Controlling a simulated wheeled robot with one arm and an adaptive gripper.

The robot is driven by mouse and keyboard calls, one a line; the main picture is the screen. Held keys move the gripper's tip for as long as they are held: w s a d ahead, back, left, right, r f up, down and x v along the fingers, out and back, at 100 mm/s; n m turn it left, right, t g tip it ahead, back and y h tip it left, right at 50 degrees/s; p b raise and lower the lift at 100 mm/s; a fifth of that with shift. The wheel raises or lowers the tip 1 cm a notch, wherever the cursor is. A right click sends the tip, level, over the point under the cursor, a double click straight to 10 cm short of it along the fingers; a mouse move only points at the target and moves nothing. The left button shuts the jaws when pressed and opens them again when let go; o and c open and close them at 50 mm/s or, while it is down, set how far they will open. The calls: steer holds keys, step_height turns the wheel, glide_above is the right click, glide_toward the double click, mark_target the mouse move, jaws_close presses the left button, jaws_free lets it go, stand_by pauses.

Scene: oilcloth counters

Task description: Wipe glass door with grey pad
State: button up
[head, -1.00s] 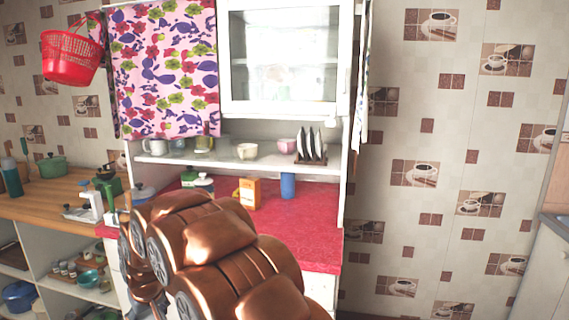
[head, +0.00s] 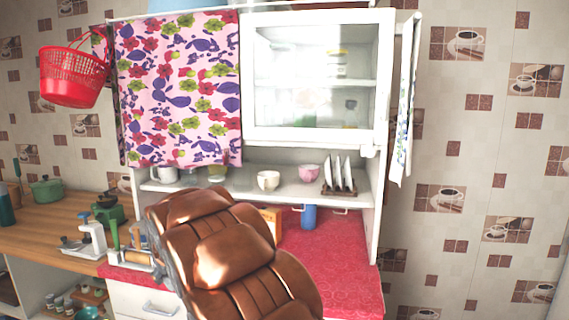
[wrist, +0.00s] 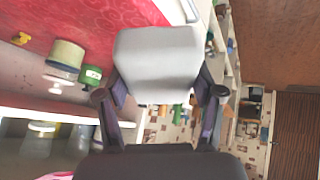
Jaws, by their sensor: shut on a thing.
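The glass door (head: 312,80) is the white-framed pane at the upper right of the cabinet in the head view. It looks closed, with shelves and dishes faintly visible behind it. In the wrist view, my gripper (wrist: 160,97) is shut on the grey pad (wrist: 158,62), which is held between its two fingers. The pad's broad pale face fills the upper middle of that view. In the head view my brown arm covers the lower middle, and neither the gripper nor the pad can be made out there. The pad appears apart from the door.
A floral cloth (head: 178,90) hangs over the cabinet's left side, beside a red basket (head: 74,77). Below the door, a shelf holds bowls (head: 268,181) and a plate rack (head: 338,178). A blue cup (head: 309,217) stands on the red counter (head: 335,260). A towel (head: 403,110) hangs at the right.

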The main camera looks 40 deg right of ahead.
steer(key=d+r+n+t+h+p, duration=0.15)
steer(key=d+r+t, duration=0.25)
steer(key=d+r, duration=0.8)
steer(key=t+h+p, duration=0.4)
steer(key=t+h, duration=0.1)
steer(key=h, duration=0.1)
glide_toward(290, 95)
steer(key=w+a+f, duration=0.9)
steer(key=f, duration=0.1)
steer(key=s+d+r+m+h+p, duration=0.1)
steer(key=s+d+r+h, duration=0.15)
steer(key=s+r, duration=0.2)
steer(key=s+d+r+m+h, duration=0.1)
steer(key=s+d+r, duration=0.2)
steer(key=r, duration=0.3)
steer(key=shift+n, duration=0.25)
steer(key=shift+w+d+p, duration=0.3)
steer(key=shift+w+d, duration=0.5)
steer(key=shift+d, duration=0.2)
steer(key=shift+w+d+p, duration=0.3)
steer(key=shift+w+d, duration=0.5)
steer(key=shift+d, duration=0.2)
steer(key=shift+w+d+f, duration=0.1)
steer(key=shift+w+d, duration=0.2)
steer(key=shift+d, duration=0.2)
steer(key=shift+w+d+b, duration=0.4)
steer(key=shift+w+d, duration=0.15)
steer(key=shift+d, duration=0.2)
